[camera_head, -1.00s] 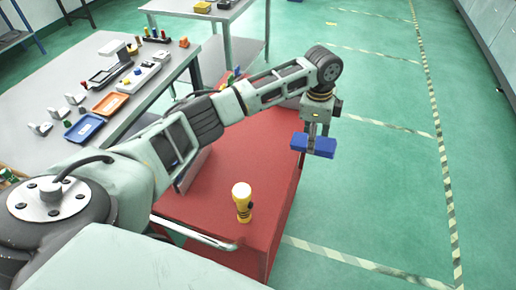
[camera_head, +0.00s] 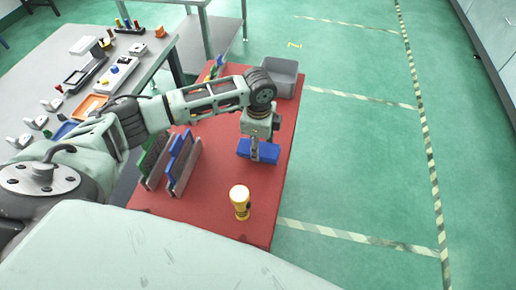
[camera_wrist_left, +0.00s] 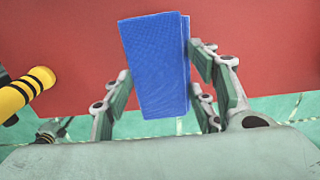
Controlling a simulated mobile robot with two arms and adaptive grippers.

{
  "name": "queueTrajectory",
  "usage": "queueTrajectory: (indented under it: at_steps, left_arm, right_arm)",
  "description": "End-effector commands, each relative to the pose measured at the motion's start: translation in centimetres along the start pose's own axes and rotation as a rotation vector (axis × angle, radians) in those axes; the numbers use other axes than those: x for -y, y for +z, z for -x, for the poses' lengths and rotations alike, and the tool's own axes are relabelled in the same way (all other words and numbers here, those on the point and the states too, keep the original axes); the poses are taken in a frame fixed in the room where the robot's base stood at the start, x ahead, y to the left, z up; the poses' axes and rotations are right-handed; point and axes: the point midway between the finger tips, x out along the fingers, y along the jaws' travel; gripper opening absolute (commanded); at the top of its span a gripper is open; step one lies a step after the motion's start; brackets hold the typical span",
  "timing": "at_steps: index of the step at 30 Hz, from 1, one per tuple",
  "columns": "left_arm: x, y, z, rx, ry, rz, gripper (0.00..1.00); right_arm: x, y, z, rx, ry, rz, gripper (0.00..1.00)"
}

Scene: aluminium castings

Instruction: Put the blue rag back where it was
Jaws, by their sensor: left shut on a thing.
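My left gripper (camera_head: 256,149) is shut on the folded blue rag (camera_head: 243,147) over the red bench top, near its right edge. In the left wrist view the rag (camera_wrist_left: 158,65) is a blue folded block between the two fingers of my gripper (camera_wrist_left: 166,92), with the red surface behind it. I cannot tell how high the rag is above the red top. My right gripper is not in view.
Blue and green upright panels (camera_head: 182,160) stand to the left. A grey bin (camera_head: 283,78) is at the far end. A grey table (camera_head: 60,60) holds several parts.

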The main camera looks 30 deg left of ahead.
Motion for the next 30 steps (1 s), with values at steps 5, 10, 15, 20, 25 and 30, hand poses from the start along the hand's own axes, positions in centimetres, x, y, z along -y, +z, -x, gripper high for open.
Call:
queueTrajectory:
  at_steps: [5,10,15,20,25,30]
  left_arm:
    - [-0.2,0.1,-2.3,0.002,0.003,0.001,0.28]
    - [-0.1,0.0,-3.9,0.001,0.000,-0.001,0.28]
    - [-0.1,0.0,-4.0,0.001,-0.001,-0.001,0.28]
    - [-0.1,0.0,-4.0,0.001,0.000,-0.001,0.65]
    - [-0.1,0.0,-4.0,0.001,-0.001,0.000,0.71]
    - [-0.1,0.0,-4.0,0.001,-0.001,0.000,0.71]
  right_arm:
    - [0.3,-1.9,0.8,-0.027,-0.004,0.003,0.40]
    - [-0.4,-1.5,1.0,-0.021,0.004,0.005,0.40]
    - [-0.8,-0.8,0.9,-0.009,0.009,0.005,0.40]
    - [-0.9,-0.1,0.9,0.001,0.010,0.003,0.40]
    - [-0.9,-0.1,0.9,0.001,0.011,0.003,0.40]
    - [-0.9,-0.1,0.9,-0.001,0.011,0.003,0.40]
